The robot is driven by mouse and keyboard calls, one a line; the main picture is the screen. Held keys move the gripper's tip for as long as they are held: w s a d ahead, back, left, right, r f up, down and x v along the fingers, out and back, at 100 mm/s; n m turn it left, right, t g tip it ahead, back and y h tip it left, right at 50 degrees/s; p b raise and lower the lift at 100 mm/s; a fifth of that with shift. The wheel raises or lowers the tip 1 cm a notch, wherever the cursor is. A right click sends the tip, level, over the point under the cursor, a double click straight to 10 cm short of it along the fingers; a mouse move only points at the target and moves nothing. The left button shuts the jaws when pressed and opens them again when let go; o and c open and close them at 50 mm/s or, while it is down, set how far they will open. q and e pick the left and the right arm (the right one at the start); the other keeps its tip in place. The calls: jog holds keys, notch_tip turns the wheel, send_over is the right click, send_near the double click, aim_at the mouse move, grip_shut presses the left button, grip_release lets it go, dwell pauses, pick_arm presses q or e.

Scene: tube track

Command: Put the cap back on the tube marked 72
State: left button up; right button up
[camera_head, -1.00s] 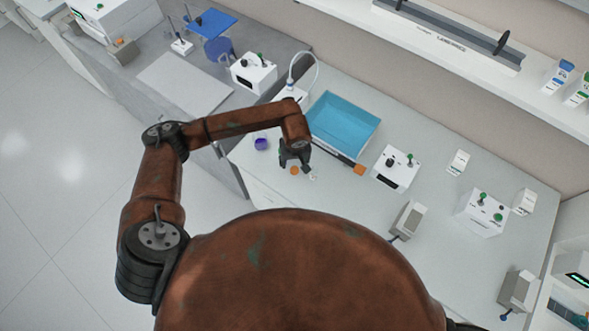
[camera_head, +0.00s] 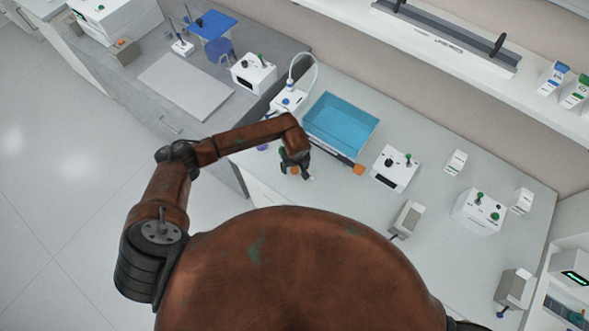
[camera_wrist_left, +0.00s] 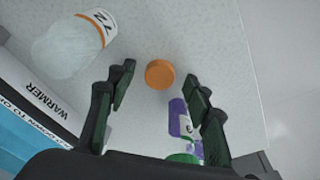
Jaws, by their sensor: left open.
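An orange cap (camera_wrist_left: 159,73) lies on the pale bench, between and beyond my left fingertips in the left wrist view. It shows small beside my left gripper (camera_head: 296,173) in the head view. That gripper also shows in the wrist view (camera_wrist_left: 158,84), with its two dark fingers spread and nothing held. A whitish translucent tube (camera_wrist_left: 72,46) marked 72, with an orange band near its marked end, is up and left of the cap in the wrist view. My right gripper is not in view.
The blue warmer tray (camera_head: 343,122) stands just behind my left gripper. A purple-and-white item (camera_wrist_left: 181,121) is near the right finger in the wrist view. A white box with knobs (camera_head: 395,168) stands to the right.

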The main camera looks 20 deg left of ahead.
pick_arm(q)
jog(key=shift+f, duration=0.1)
jog(key=shift+c, duration=0.7)
jog(key=c, duration=0.7)
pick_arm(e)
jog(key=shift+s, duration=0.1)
pick_arm(q)
jog(key=shift+o, duration=0.2)
jog(key=shift+w+r, duration=0.1)
jog(key=shift+r, duration=0.6)
jog(key=s+d+r+b, duration=0.3)
jog(key=s+d+r, duration=0.2)
jog(key=s+r, duration=0.6)
jog(key=shift+s+r, duration=0.3)
jog(key=shift+s, duration=0.8)
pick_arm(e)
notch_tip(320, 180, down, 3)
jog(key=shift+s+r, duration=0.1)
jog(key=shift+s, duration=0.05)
pick_arm(q)
jog(key=shift+w, duration=0.1)
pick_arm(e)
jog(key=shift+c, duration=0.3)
